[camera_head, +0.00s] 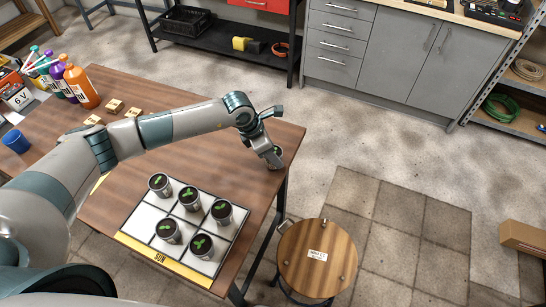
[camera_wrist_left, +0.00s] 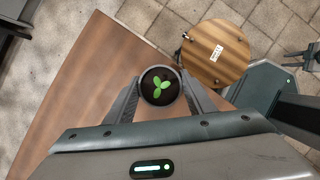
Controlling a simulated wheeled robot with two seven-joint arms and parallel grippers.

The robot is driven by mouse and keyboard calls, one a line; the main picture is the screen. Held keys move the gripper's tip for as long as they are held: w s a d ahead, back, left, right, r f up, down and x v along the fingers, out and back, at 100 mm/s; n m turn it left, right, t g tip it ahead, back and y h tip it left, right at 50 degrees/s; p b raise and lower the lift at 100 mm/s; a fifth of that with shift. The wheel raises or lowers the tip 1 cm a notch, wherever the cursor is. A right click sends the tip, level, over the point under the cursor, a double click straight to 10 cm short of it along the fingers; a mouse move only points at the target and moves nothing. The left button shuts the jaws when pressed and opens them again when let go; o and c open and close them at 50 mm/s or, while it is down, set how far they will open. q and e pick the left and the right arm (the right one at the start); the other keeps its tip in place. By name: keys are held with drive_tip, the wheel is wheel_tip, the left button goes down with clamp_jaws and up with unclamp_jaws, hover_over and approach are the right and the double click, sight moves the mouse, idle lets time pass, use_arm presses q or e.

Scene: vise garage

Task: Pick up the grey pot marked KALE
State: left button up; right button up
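A small round pot with a dark top and a green leaf mark (camera_wrist_left: 160,87) stands between the two fingers of my left gripper (camera_wrist_left: 160,95) in the left wrist view. The fingers lie close against both sides of its rim; I cannot tell whether they press on it. In the head view my left gripper (camera_head: 273,156) reaches down over this pot (camera_head: 276,151) near the right edge of the table, mostly hiding it. No KALE lettering is readable there. Several similar pots, one of them at the upper left (camera_head: 159,181), stand on a white gridded tray (camera_head: 138,219) marked SUN.
The wooden table (camera_head: 215,160) also holds paint bottles (camera_head: 82,88), a blue cup (camera_head: 15,141) and small wooden blocks (camera_head: 114,105) at left. A round wooden stool (camera_head: 318,255) stands beside its right edge.

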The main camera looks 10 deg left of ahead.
sight(279, 151)
use_arm(q)
drive_tip(key=c, duration=0.5)
use_arm(e)
drive_tip(key=shift+a, duration=0.3)
